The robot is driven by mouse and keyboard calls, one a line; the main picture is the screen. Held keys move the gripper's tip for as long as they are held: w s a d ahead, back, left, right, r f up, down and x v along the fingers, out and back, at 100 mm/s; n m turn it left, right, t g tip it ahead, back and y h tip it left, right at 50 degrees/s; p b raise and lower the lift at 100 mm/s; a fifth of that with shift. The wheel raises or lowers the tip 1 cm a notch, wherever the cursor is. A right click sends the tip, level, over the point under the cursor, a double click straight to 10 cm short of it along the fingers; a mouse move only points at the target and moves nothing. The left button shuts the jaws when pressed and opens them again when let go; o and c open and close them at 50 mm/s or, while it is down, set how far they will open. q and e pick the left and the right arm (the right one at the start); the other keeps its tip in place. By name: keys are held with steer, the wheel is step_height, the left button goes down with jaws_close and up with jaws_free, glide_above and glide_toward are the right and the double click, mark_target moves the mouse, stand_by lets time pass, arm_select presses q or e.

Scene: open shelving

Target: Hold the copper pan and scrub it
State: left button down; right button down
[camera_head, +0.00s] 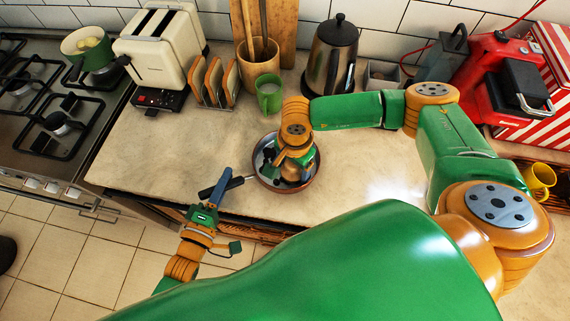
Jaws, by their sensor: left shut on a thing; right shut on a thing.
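The copper pan (314,172) sits on the counter near its front edge, its dark handle pointing left. My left gripper (220,187) is shut on the pan's handle, in front of the counter edge. My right gripper (282,172) reaches down into the pan from above. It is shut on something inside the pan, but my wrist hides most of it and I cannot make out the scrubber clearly. Part of the pan's inner floor is hidden by the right arm.
A green mug (268,95), a toast rack (213,82), a cream toaster (163,55) and a dark kettle (333,58) stand behind the pan. A stove (40,130) is at the left, a red machine (495,75) at the right. The counter (165,145) left of the pan is clear.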

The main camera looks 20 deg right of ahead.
steer(key=shift+w+d+r, duration=0.1)
steer(key=shift+w+d, duration=0.3)
steer(key=shift+d, duration=0.25)
steer(key=shift+w+d, duration=0.35)
steer(key=shift+d, duration=0.25)
steer(key=shift+a, duration=0.1)
steer(key=shift+w+a, duration=0.15)
steer(key=shift+w, duration=1.15)
steer(key=shift+w+a, duration=0.25)
steer(key=shift+w, duration=0.4)
steer(key=shift+w+a, duration=0.2)
steer(key=shift+w, duration=0.1)
